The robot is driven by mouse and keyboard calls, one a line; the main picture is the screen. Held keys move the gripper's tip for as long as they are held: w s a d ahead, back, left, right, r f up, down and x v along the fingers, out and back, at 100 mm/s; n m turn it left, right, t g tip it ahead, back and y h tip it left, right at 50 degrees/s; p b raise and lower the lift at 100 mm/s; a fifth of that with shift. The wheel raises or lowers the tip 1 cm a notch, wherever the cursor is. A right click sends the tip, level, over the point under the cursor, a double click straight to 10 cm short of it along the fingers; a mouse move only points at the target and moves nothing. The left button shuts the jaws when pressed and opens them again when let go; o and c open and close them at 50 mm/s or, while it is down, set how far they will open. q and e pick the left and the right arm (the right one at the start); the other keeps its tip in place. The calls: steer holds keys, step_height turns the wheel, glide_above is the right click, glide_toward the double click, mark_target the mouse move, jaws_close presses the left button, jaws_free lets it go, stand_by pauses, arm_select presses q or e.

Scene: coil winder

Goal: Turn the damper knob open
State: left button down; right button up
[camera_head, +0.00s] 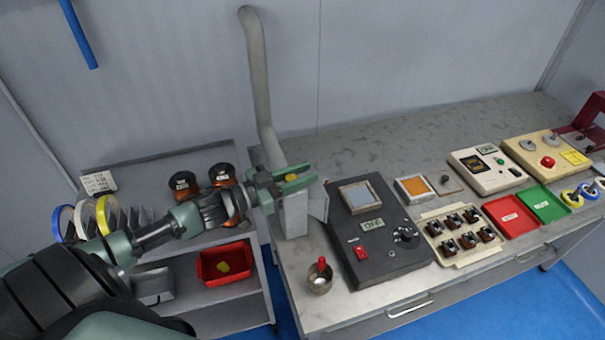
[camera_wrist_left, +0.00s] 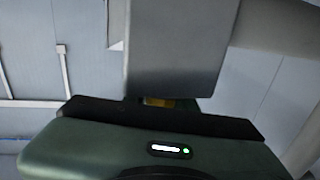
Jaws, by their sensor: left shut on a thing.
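The damper knob (camera_head: 291,178) is a small yellow piece at the grey fume duct (camera_head: 262,95), above the duct's box-shaped lower end (camera_head: 296,212). My left gripper (camera_head: 289,181) reaches in from the left, and its green jaws are shut on the knob. In the left wrist view a sliver of the yellow knob (camera_wrist_left: 158,102) shows between the gripper body and the grey duct box (camera_wrist_left: 180,45). Most of the knob is hidden by the jaws, so its turn angle cannot be told. My right gripper is not in view.
A tray of coils (camera_head: 436,213) stands farther right. A shelf rack with a red bin (camera_head: 208,276) stands left, beneath my arm. The wall is close behind.

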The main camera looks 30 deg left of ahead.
mark_target(286, 181)
arm_select(q)
steer(key=c, duration=1.1)
jaws_free()
steer(key=shift+c, duration=0.2)
steer(key=shift+s+a, duration=0.1)
steer(key=shift+s, duration=0.05)
steer(key=b+v, duration=0.1)
steer(key=v, duration=0.6)
steer(key=shift+s+a, duration=0.1)
steer(key=shift+s, duration=0.1)
